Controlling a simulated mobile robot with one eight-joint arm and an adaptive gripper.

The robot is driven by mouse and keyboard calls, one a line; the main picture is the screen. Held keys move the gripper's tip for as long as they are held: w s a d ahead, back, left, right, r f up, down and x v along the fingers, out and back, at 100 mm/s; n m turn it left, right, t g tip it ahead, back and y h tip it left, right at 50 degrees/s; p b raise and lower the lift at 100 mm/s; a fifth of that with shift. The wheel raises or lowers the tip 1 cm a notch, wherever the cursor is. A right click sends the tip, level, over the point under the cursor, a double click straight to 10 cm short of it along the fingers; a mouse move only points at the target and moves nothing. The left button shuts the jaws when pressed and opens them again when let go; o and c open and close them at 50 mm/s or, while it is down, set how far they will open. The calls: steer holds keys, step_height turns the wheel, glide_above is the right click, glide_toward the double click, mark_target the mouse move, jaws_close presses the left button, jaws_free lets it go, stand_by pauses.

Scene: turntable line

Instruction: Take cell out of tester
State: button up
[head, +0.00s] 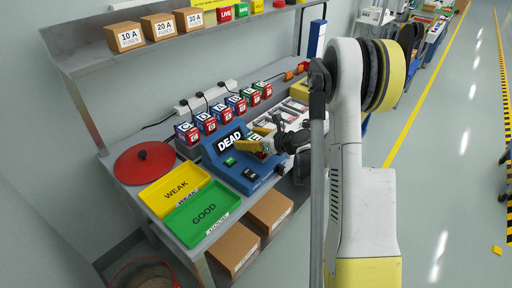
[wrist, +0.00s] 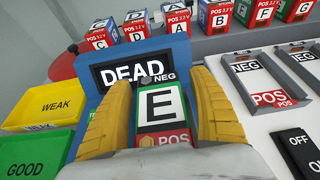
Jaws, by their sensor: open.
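The blue tester (head: 217,160) stands on the bench, and its screen reads DEAD in both views. In the wrist view the cell (wrist: 160,103), lettered E with a green edge and a red POS end, lies in the tester (wrist: 95,78) just below the screen. My gripper (wrist: 160,85) is open, with one yellow finger on each side of the cell. Whether the fingers touch it I cannot tell. In the head view my gripper (head: 265,142) is over the tester and hides most of the cell.
Yellow WEAK tray (head: 175,190) and green GOOD tray (head: 203,213) lie left of the tester, by a red round lid (head: 143,163). Several lettered cells (head: 210,122) stand in a row behind. Bays marked NEG and POS (wrist: 262,82) lie at right. A shelf (head: 90,57) overhangs.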

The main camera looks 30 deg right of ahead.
steer(key=c, duration=1.5)
